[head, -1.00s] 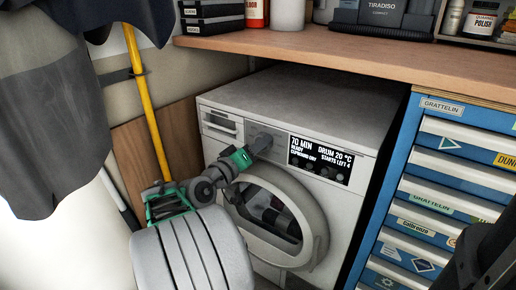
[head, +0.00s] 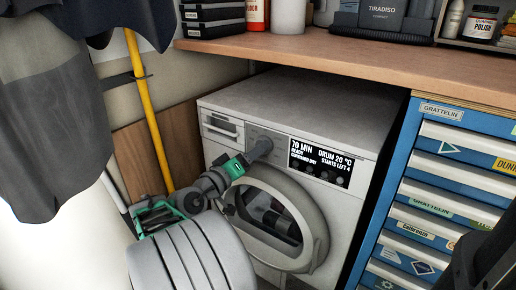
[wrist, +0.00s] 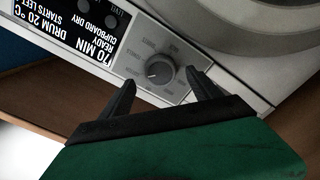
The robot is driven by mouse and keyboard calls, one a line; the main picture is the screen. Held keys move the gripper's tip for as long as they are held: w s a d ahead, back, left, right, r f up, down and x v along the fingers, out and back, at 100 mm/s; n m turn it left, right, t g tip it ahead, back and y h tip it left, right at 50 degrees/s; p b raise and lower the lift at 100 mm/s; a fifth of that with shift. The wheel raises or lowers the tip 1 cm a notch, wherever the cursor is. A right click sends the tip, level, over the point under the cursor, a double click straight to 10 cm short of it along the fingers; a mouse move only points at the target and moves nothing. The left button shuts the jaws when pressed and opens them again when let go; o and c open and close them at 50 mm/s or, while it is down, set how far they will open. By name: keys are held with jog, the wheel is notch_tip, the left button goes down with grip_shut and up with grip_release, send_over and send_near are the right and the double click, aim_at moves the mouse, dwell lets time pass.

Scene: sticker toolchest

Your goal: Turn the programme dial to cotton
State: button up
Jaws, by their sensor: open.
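The washer-dryer (head: 290,100) stands under the wooden worktop, with its control panel facing me. The programme dial (wrist: 160,70) is a round grey knob with a pale pointer mark, ringed by small labels too blurred to read surely. My gripper (wrist: 162,80) is open, with one dark finger on either side of the dial and slightly short of it; I cannot tell whether either touches. The display (head: 320,161) reads 70 MIN, READY, CUPBOARD DRY, DRUM 20 °C.
The round door (head: 275,215) lies below the panel, close under my arm. A blue drawer chest (head: 405,175) stands to the right. A yellow pole (head: 147,105) and hanging dark clothes (head: 45,110) are on the left. The worktop (head: 300,47) overhangs the machine.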

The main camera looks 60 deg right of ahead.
jog(key=shift+w+a+p, duration=0.15)
jog(key=shift+w+a, duration=0.05)
jog(key=shift+a, duration=1)
jog(key=shift+w+a+p, duration=0.15)
jog(key=shift+a, duration=1)
